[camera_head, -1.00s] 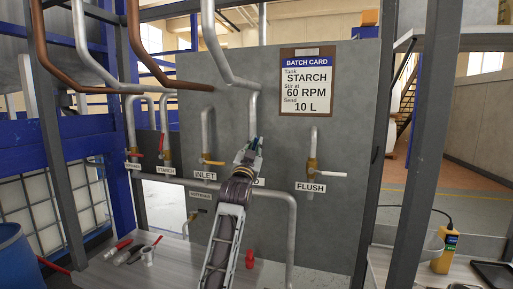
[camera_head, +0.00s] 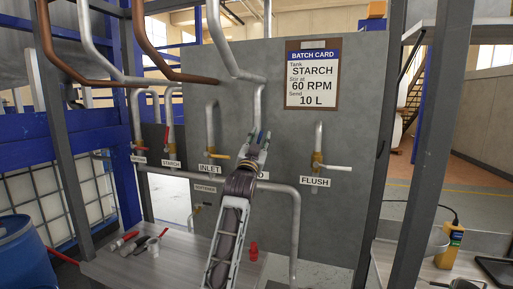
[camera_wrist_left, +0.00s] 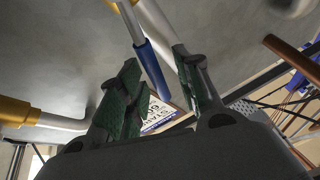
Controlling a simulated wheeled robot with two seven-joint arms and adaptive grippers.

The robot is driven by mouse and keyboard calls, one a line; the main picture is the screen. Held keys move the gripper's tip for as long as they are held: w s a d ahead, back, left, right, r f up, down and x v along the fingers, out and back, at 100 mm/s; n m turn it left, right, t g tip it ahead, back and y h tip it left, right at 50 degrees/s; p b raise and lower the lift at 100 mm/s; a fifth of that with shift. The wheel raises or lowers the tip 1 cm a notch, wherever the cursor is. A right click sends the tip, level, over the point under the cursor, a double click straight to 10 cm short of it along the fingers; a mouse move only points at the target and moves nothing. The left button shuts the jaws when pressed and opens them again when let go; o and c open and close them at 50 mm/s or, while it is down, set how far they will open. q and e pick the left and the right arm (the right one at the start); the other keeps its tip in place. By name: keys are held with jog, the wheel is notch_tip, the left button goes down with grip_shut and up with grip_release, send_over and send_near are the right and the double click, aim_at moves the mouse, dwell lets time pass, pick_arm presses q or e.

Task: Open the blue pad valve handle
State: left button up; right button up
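The blue pad valve handle (camera_wrist_left: 152,68) shows in the left wrist view as a blue sleeve on a pale metal lever, between the two fingers. My left gripper (camera_wrist_left: 157,80) is open there, with green pads to either side of the handle; I see a gap on both sides. In the head view my left gripper (camera_head: 260,138) is up at the middle pipe of the grey panel (camera_head: 355,150). My arm hides most of that valve and its label, of which only a last letter shows. My right gripper is not in view.
The inlet valve (camera_head: 212,155) is close to the left of my gripper and the flush valve (camera_head: 318,162) is to its right. A horizontal grey pipe (camera_head: 280,190) runs below. A table (camera_head: 175,255) holds several small tools and a red part (camera_head: 253,251).

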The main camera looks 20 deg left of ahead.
pick_arm(q)
jog(key=shift+s+f, duration=0.1)
jog(key=v, duration=1.1)
jog(key=shift+s, duration=0.35)
jog(key=shift+f, duration=0.1)
dwell(0.5)
